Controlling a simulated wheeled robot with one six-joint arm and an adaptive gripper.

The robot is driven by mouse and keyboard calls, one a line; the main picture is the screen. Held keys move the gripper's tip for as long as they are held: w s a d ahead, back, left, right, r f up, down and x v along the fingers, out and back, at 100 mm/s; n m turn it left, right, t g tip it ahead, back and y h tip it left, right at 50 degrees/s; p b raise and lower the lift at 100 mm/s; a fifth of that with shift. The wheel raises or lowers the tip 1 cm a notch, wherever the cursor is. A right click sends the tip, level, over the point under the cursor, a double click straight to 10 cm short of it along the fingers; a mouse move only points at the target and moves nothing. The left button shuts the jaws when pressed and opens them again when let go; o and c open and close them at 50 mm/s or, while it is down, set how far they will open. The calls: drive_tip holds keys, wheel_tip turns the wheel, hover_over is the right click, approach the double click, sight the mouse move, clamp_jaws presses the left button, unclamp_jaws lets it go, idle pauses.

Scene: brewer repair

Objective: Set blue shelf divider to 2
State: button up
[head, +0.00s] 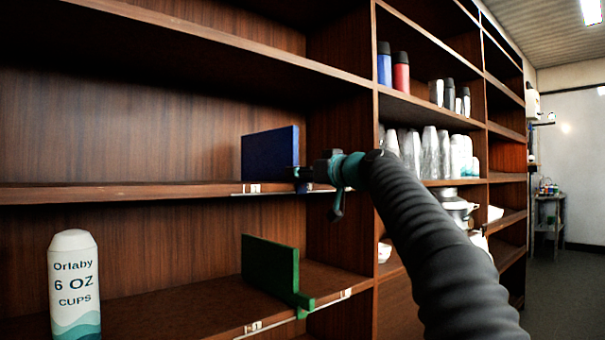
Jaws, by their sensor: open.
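The blue shelf divider (268,155) stands upright on the middle shelf (110,195), near the upright panel on its right. A white label strip (252,188) runs along that shelf's front edge below the divider. One mark, which looks like a 1, shows left of the divider's front end. The strip's right part is hidden behind my gripper. My gripper (310,184) is open at the divider's front right end, with one finger near its front edge and another hanging lower. I cannot tell whether they touch it.
A green divider (268,270) stands on the lower shelf, with labels along its edge. A white Orlaby cups package (74,285) stands at the lower left. The middle shelf left of the blue divider is clear.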

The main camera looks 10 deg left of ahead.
drive_tip(key=v, duration=1.2)
idle(0.4)
wheel_tip(320, 180, down, 12)
drive_tip(key=w+d+m+g+h, duration=0.1)
drive_tip(key=w+d+m+h, duration=0.15)
drive_tip(key=m, duration=0.25)
drive_tip(key=s+d+f+m+g+h, duration=0.2)
drive_tip(key=s+f, duration=0.2)
drive_tip(key=f, duration=0.3)
drive_tip(key=s+d+f+m+g+h, duration=0.1)
drive_tip(key=s+f+h, duration=0.1)
drive_tip(key=s+f, duration=0.35)
drive_tip(key=s+d+f+g+h, duration=0.1)
drive_tip(key=s+d+f+h, duration=0.2)
drive_tip(key=s+f, duration=0.8)
drive_tip(key=s+d+f+m+g+h, duration=0.1)
drive_tip(key=s+d+f+h, duration=0.3)
drive_tip(key=s, duration=1.3)
drive_tip(key=shift+d+f+m, duration=0.3)
drive_tip(key=shift+d+f, duration=1.95)
drive_tip(key=shift+f, duration=1.2)
